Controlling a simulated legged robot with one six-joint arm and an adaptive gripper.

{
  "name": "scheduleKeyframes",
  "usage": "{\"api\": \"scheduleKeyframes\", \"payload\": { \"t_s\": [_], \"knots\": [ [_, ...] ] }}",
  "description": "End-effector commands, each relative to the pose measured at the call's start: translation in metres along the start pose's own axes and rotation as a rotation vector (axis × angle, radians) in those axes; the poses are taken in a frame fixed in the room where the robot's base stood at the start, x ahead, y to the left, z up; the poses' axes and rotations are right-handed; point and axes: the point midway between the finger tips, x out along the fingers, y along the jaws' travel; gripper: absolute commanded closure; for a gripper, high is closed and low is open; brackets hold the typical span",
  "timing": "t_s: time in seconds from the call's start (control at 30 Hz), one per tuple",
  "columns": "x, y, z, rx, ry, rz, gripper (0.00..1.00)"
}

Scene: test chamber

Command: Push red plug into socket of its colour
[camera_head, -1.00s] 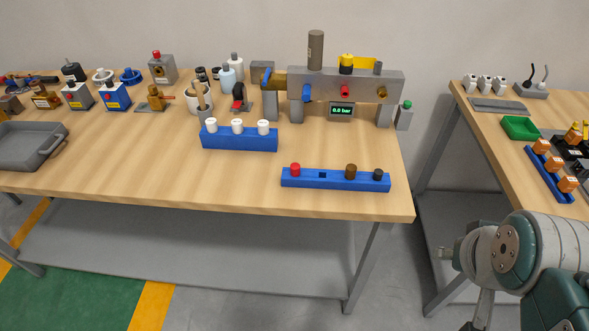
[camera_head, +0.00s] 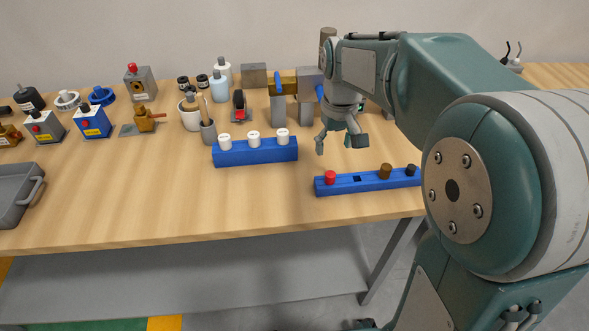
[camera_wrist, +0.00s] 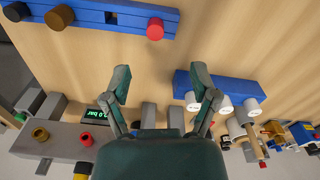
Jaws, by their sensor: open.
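The red plug (camera_head: 330,177) stands at the left end of a low blue rack (camera_head: 350,187), beside an empty square hole. It also shows in the wrist view (camera_wrist: 155,30). My gripper (camera_head: 338,146) is open and empty, pointing down behind and above the rack, apart from the plug. In the wrist view its two fingers (camera_wrist: 160,75) are spread wide, with the plug beyond their tips. The red socket (camera_wrist: 86,140) is on the grey block (camera_wrist: 65,147) near the pressure display. In the head view my arm hides that socket.
A brown plug (camera_head: 385,171) and a black plug (camera_head: 411,170) share the rack. A second blue rack (camera_head: 255,154) holds white-capped pieces left of my gripper. A brush cup (camera_head: 208,132) stands left of it.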

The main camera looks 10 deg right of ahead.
Motion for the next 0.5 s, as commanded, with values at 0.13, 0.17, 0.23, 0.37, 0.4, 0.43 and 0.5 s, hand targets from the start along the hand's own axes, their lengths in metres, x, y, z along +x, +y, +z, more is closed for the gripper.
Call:
{"api": "scheduleKeyframes", "payload": {
  "t_s": [0.13,0.17,0.23,0.37,0.4,0.43,0.5],
  "knots": [
    [0.009,0.006,-0.003,-0.005,-0.013,-0.008,0.24],
    [0.013,0.007,-0.003,-0.005,-0.013,-0.009,0.24],
    [0.024,0.010,-0.002,-0.003,-0.014,-0.012,0.24],
    [0.046,0.009,-0.002,-0.004,-0.013,-0.010,0.24],
    [0.051,0.007,-0.003,-0.004,-0.014,-0.008,0.24],
    [0.054,0.005,-0.003,-0.004,-0.013,-0.006,0.24],
    [0.059,0.001,-0.004,-0.005,-0.014,-0.002,0.24]
  ]
}}
